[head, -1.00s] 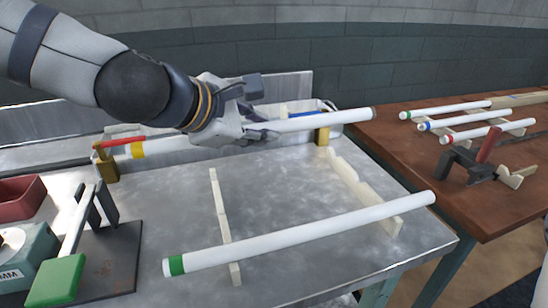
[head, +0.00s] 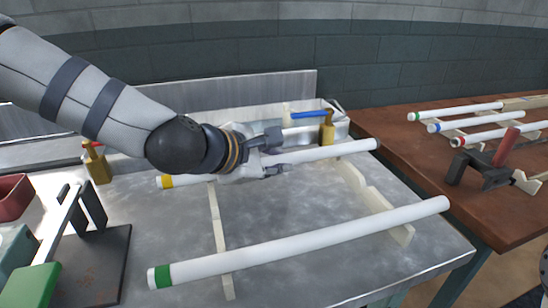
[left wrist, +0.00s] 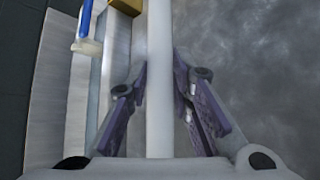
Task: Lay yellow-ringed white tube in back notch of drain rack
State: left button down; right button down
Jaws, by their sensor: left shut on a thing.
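The yellow-ringed white tube (head: 335,152) is in my left gripper (head: 275,155), gripped near its middle. Its yellow ring (head: 167,182) shows at the left end. In the left wrist view the tube (left wrist: 160,60) runs lengthwise between the purple finger pads of my left gripper (left wrist: 160,90). The drain rack is two pale notched rails, a left one (head: 216,220) and a right one (head: 370,190). The tube is over the back part of the rack; I cannot tell whether it touches the rails. A green-ringed white tube (head: 310,240) lies across the front of the rack.
A dark stand (head: 95,250) is at the left. The brown table (head: 410,150) at right holds several ringed tubes.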

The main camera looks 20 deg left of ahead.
pick_arm(q)
jog(key=shift+f, duration=0.25)
jog(key=c, duration=1.4)
grip_release()
pick_arm(e)
jog(key=shift+s+f, duration=0.1)
pick_arm(q)
jog(key=shift+r, duration=0.25)
jog(key=p+v, duration=0.2)
jog(key=v, duration=1)
jog(key=shift+r, duration=0.25)
pick_arm(e)
jog(key=shift+t, duration=0.7)
jog(key=w+r, duration=0.3)
jog(key=shift+w+r, duration=0.15)
jog(key=shift+w, duration=0.1)
